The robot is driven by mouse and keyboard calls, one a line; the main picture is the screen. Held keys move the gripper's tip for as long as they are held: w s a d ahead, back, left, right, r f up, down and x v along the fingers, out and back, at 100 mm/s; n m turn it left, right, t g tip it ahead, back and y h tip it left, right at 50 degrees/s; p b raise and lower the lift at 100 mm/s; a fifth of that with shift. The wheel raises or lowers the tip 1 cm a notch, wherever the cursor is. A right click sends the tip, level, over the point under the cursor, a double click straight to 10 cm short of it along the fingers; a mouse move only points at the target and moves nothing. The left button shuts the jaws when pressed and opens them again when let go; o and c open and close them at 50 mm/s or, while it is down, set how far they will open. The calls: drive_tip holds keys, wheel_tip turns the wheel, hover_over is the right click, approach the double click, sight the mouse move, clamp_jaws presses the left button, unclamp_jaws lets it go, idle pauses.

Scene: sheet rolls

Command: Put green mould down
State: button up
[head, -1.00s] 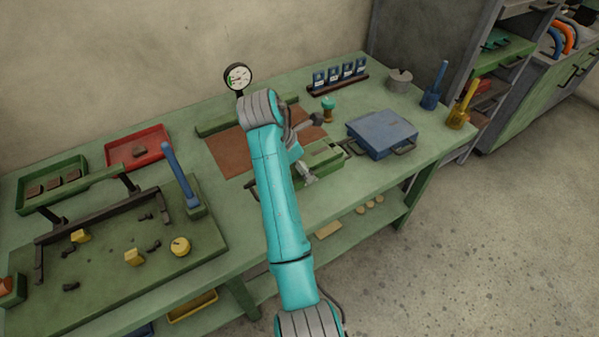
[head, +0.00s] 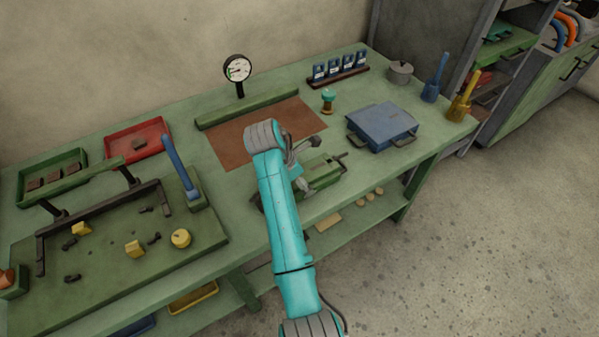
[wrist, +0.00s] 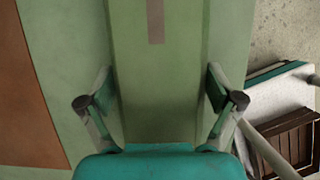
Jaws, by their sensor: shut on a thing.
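The green mould (head: 325,172) is at the front part of the green bench, to the right of my arm in the head view. In the wrist view the mould (wrist: 160,70) is a long green block with a grey strip on top, running between my fingers. My gripper (wrist: 160,100) is shut on its sides, one finger on each side. In the head view my arm hides the mould's left part. I cannot tell whether its underside touches the bench.
A brown mat (head: 230,146) lies behind the mould. A blue mould (head: 382,125) with handles stands to the right. A dial gauge (head: 238,70) and a teal-topped stamp (head: 328,101) stand further back. The bench's front edge is close, with floor beyond.

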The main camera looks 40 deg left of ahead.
drive_tip(key=shift+w+a, duration=0.1)
idle(0.3)
drive_tip(key=o, duration=1.5)
drive_tip(key=shift+f, duration=0.15)
